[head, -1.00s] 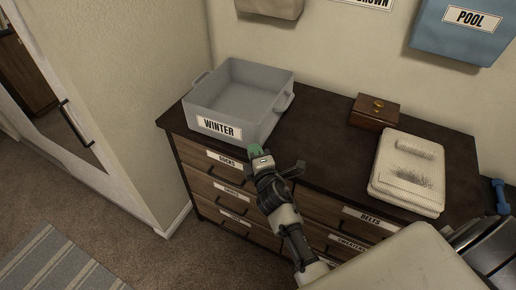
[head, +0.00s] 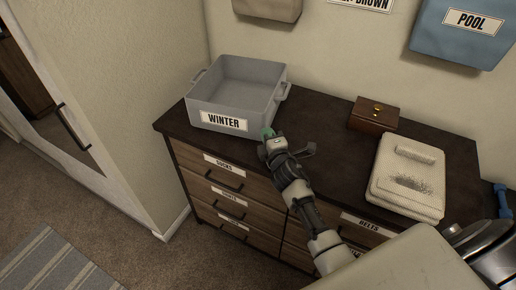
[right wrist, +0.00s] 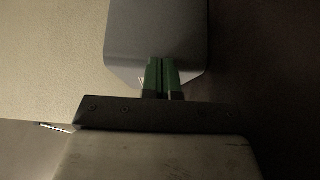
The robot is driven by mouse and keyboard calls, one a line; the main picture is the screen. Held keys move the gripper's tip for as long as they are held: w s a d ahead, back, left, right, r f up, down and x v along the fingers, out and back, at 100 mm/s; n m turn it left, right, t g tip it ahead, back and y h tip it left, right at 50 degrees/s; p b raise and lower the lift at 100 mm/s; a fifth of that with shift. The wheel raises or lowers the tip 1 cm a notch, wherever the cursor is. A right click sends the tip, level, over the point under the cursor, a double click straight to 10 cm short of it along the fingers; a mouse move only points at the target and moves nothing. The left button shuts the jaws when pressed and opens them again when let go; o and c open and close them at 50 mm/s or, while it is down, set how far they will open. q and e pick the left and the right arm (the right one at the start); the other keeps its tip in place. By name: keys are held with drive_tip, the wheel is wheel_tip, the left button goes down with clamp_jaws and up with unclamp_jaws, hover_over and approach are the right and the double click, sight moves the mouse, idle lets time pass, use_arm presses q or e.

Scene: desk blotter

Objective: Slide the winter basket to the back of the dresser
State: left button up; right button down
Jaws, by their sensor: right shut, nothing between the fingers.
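The winter basket (head: 203,112) is a grey open bin with a white "WINTER" label on its front and handles at its sides. It stands upright at the left end of the dark dresser top (head: 318,118), near the back wall. My right gripper (head: 268,132) has green fingertips and is at the basket's front right corner. In the right wrist view the green fingers (right wrist: 160,76) are shut together with nothing between them, and the grey basket (right wrist: 155,28) fills the space just beyond. Whether the tips touch it is hard to tell. My left gripper is not in view.
A small brown wooden box (head: 374,116) and a folded white textured cloth (head: 407,180) lie on the dresser's right part. A blue "POOL" bin (head: 462,32) hangs on the wall above. Dresser drawers with labels face the front. The dresser top between basket and box is clear.

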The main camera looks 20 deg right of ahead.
drive_tip(key=shift+w+d, duration=0.85)
drive_tip(key=shift+d, duration=0.25)
drive_tip(key=shift+a, duration=0.1)
drive_tip(key=shift+s+a+f, duration=0.1)
